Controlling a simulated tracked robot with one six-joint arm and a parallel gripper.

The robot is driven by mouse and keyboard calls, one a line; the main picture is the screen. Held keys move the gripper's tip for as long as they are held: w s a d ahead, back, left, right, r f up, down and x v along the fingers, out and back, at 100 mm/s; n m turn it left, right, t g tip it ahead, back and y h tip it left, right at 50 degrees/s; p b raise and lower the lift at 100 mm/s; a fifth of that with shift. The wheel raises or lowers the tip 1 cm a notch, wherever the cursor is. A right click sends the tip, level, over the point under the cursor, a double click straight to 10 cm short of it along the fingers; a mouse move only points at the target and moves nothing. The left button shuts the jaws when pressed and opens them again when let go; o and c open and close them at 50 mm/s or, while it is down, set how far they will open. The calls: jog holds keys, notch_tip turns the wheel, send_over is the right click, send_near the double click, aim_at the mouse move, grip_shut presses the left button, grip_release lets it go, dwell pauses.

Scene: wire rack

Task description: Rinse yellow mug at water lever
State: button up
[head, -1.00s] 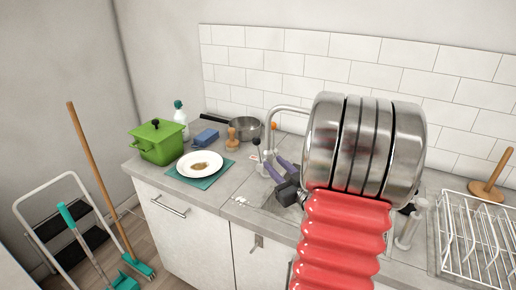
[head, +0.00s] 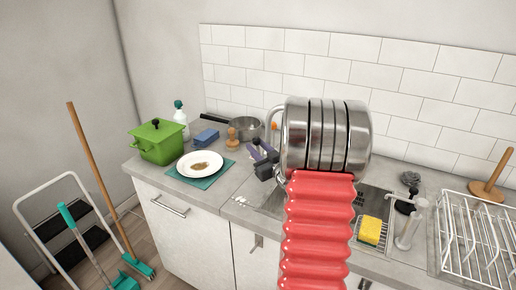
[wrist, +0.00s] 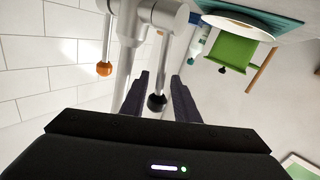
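My gripper (head: 264,160) is at the tap, left of my arm's big metal joint in the head view. In the wrist view its two dark purple fingers (wrist: 160,88) stand apart with nothing clamped between them. A tap lever with a black ball end (wrist: 157,102) shows between the fingers; I cannot tell if it touches either. A second lever with an orange ball (wrist: 104,68) is to the left. The grey tap (wrist: 142,15) fills the upper middle; in the head view my arm hides most of it. I see no yellow mug in either view.
A plate (head: 200,164) with brown residue lies on a teal mat. A green pot (head: 157,143), spray bottle (head: 180,114), blue sponge (head: 206,138), brush (head: 231,137) and saucepan (head: 247,130) stand left. A yellow sponge (head: 370,230) and wire rack (head: 480,235) are right.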

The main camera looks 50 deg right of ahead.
jog(key=shift+c, duration=0.3)
grip_shut()
dwell(0.4)
